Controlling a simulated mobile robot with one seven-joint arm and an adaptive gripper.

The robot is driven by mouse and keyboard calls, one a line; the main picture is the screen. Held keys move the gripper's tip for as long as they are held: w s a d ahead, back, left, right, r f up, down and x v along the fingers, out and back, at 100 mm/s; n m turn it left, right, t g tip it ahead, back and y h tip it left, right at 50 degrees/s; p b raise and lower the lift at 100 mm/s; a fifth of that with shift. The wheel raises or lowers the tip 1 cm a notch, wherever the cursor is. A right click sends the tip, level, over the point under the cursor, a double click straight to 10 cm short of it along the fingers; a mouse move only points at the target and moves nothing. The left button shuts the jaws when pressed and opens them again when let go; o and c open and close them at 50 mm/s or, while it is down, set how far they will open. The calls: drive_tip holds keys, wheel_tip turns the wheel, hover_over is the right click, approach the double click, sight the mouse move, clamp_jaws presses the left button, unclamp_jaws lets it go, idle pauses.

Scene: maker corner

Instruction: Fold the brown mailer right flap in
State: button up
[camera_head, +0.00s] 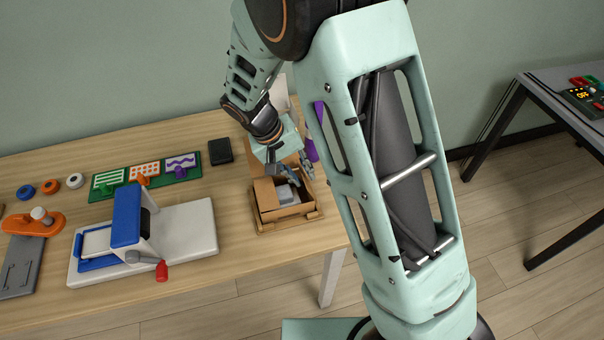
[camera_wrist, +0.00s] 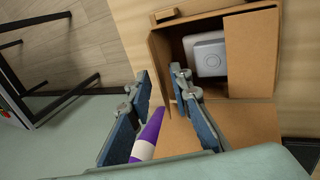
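The brown mailer (camera_head: 283,212) is an open cardboard box with a grey device (camera_head: 286,194) inside; the device also shows in the wrist view (camera_wrist: 206,54). Its left flap (camera_head: 265,194) lies inward over part of the opening; this flap is at the right in the wrist view (camera_wrist: 252,55). A large back panel (camera_wrist: 250,120) extends from the box. The right flap looks like the narrow upright cardboard (camera_wrist: 161,68) at the box's side. My gripper (camera_head: 292,172) is open at the box's back right corner, one finger over the box and one outside. I cannot tell whether it touches the flap.
A purple and white bottle (camera_head: 311,150) stands close behind my gripper. A blue and white press (camera_head: 130,225), stamp cards (camera_head: 145,174) and a black block (camera_head: 220,151) are to the left.

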drive_tip(key=shift+d+f, duration=0.1)
drive_tip(key=shift+f, duration=0.15)
clamp_jaws()
